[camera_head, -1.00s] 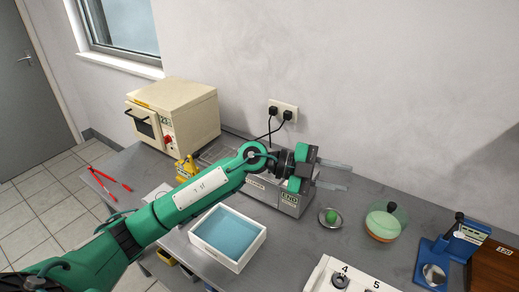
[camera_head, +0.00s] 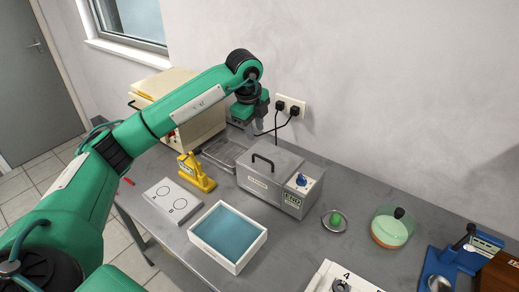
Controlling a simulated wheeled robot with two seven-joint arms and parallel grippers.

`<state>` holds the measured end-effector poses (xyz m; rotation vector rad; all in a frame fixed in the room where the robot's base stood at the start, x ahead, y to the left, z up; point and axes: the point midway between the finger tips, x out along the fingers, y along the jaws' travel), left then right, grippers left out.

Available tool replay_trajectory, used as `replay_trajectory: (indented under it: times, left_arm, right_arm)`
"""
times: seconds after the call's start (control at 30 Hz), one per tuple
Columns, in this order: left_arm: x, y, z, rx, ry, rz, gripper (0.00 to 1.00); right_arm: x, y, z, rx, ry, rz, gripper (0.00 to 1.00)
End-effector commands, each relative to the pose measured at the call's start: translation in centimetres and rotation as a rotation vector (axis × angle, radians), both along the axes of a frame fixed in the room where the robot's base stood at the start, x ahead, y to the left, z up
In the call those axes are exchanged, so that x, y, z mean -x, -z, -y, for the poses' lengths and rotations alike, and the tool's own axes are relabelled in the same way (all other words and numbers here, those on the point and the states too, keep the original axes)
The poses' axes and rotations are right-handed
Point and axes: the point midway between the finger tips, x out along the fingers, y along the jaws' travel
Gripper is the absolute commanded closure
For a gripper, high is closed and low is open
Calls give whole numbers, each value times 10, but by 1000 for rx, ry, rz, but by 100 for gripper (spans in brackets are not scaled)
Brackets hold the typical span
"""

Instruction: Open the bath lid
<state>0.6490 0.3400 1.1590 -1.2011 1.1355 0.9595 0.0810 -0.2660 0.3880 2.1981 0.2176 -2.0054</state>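The bath is a grey metal box (camera_head: 289,196) with a blue knob on its front panel, standing on the bench at the middle of the view. Its lid (camera_head: 283,160) lies flat and closed on top and has a black arched handle (camera_head: 263,160). My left gripper (camera_head: 251,130) points down behind and to the left of the bath, apart from the lid and handle. Its fingers are seen nearly edge-on, so their spacing is unclear. My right gripper is out of view.
A wire rack (camera_head: 220,153) and a yellow tool (camera_head: 196,172) stand left of the bath. A white tray with blue inside (camera_head: 258,246) is in front. A cream oven (camera_head: 200,135) is partly behind my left arm. A green-lidded dish (camera_head: 391,229) stands right.

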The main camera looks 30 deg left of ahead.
Motion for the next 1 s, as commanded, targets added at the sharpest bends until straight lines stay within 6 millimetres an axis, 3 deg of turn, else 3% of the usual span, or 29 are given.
replay_trajectory:
  times: [0.3,0.5,0.93,1.0]
  left_arm:
    - [-13,65,2,1,1,-3,69]
    - [-18,92,4,2,3,-1,69]
    - [-20,103,4,2,4,1,69]
    - [-20,103,4,2,4,1,83]
  right_arm:
    - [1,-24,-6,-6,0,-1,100]
    - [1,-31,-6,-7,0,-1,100]
    - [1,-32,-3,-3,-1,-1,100]
    - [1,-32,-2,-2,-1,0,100]
